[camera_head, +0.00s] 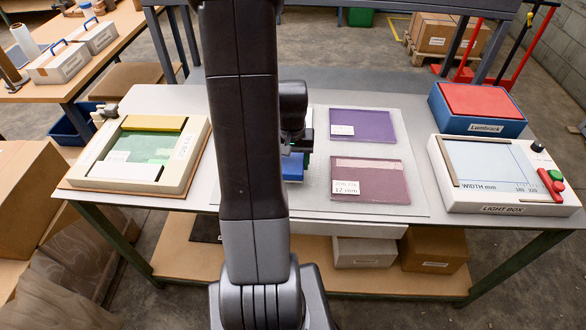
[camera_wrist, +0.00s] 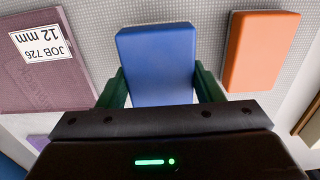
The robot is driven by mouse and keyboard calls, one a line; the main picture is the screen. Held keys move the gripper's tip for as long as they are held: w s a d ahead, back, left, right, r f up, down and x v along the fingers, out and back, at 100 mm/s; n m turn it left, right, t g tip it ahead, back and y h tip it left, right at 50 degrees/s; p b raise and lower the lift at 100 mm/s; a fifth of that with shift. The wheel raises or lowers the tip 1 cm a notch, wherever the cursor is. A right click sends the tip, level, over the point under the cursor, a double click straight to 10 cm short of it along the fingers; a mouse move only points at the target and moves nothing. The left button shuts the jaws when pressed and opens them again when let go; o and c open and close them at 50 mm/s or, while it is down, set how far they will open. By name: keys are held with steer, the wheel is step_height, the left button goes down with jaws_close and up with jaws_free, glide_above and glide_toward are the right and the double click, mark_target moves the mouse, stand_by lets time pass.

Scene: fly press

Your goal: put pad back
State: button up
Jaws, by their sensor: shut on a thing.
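A blue pad (camera_wrist: 157,58) sits between the two green fingers of my gripper (camera_wrist: 160,88) in the wrist view, and the fingers are shut on its sides. In the head view, a bit of the blue pad (camera_head: 292,167) shows just right of my arm, over the grey mat; most of the gripper is hidden by the arm. I cannot tell whether the pad touches the mat. An orange pad (camera_wrist: 261,50) lies on the mat to the right in the wrist view, apart from the gripper. My arm hides it in the head view.
A purple sheet (camera_head: 362,126) and a mauve sheet labelled 12 mm (camera_head: 385,178) lie on the mat (camera_head: 418,208). A framed tray (camera_head: 195,140) with a green sheet stands left. A light box (camera_head: 500,196) and a blue box with red top (camera_head: 479,122) stand right.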

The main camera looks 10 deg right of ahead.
mark_target(292, 169)
steer(key=shift+f, duration=1.75)
steer(key=shift+f, duration=0.2)
steer(key=o, duration=0.9)
steer(key=shift+r, duration=0.2)
step_height(292, 169, up, 12)
steer(key=shift+r, duration=0.1)
